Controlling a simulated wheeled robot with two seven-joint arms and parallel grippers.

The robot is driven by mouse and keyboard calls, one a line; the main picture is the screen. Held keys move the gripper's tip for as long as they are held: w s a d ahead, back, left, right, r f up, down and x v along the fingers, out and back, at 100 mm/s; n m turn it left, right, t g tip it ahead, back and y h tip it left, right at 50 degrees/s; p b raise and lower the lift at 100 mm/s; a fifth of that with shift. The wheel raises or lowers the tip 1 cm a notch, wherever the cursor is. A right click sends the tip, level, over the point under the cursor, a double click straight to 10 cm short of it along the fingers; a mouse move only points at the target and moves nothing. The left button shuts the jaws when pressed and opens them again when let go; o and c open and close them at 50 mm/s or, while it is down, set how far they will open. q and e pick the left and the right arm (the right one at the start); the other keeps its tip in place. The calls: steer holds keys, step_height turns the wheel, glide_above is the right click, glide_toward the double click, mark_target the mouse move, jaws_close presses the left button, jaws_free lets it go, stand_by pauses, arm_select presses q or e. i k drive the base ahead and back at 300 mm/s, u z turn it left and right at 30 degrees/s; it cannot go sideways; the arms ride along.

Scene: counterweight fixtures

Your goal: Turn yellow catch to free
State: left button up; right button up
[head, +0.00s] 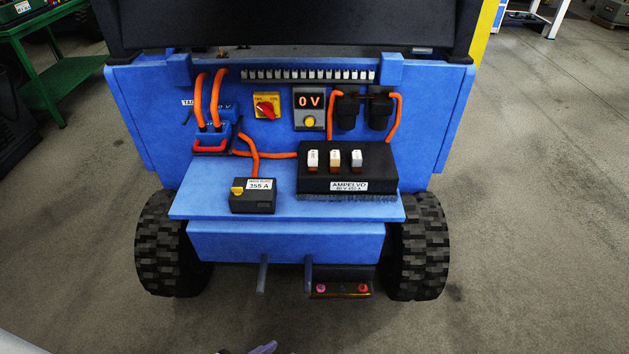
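The yellow catch (238,188) is a small yellow piece at the upper left of a dark grey box (252,202) with a white label reading 355 A. The box sits on the blue shelf (190,203), left of its middle. A purple and dark tip at the bottom edge seems to be part of my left gripper (262,348). It is well below the box and apart from it. Most of that gripper is cut off, so its opening cannot be told. My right gripper is out of view.
A black AMPELVO battery (347,170) stands right of the box. Orange cables (252,158) run behind and above it.

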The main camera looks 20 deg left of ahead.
mark_target(237, 191)
steer(key=z, duration=0.2)
steer(key=i, duration=1.1)
steer(key=u, duration=2.55)
